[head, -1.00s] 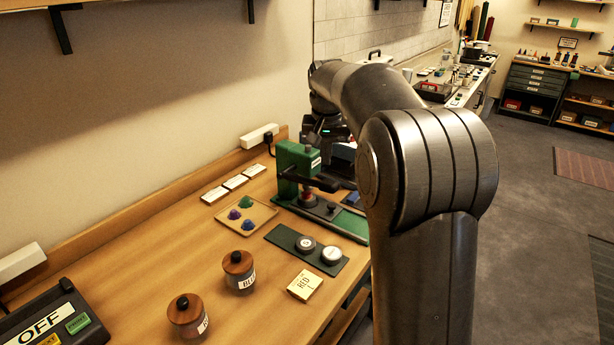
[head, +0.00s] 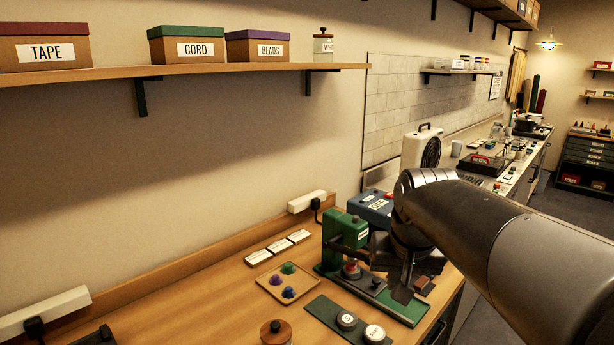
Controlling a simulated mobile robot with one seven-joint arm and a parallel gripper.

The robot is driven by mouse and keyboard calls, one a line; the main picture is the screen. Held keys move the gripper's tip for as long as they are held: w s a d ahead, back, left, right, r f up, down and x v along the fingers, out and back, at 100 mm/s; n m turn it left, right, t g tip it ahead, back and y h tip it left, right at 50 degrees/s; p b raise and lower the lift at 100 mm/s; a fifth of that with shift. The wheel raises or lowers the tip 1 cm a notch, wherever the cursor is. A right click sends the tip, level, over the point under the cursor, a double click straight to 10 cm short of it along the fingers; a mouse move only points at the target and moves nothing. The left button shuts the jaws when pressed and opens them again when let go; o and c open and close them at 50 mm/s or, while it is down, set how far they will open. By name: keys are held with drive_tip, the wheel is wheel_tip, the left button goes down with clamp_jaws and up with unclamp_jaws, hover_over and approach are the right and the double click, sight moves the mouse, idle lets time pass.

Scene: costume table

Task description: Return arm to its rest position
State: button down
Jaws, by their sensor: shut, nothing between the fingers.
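My arm comes in from the lower right and reaches over the right part of the wooden table (head: 215,300). My gripper (head: 403,291) hangs at its end, pointing down, dark and partly in shadow. It is shut with nothing in it. It is just right of the green press (head: 345,232) in the picture. Whether it touches the press or its base cannot be told. My wrist hides part of the blue box (head: 372,208) behind it.
A tray (head: 263,279) with small coloured domes and a dark mat (head: 322,305) with two round badges lie left of the gripper. A shelf (head: 200,68) with boxes hangs above. A white fan heater (head: 421,150) stands behind.

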drive_tip(key=s+f, duration=0.3)
drive_tip(key=s, duration=0.4)
drive_tip(key=s+f+n+t, duration=0.1)
drive_tip(key=s+f, duration=0.3)
drive_tip(key=s, duration=0.3)
drive_tip(key=shift+s+a, duration=0.25)
drive_tip(key=shift+a, duration=0.1)
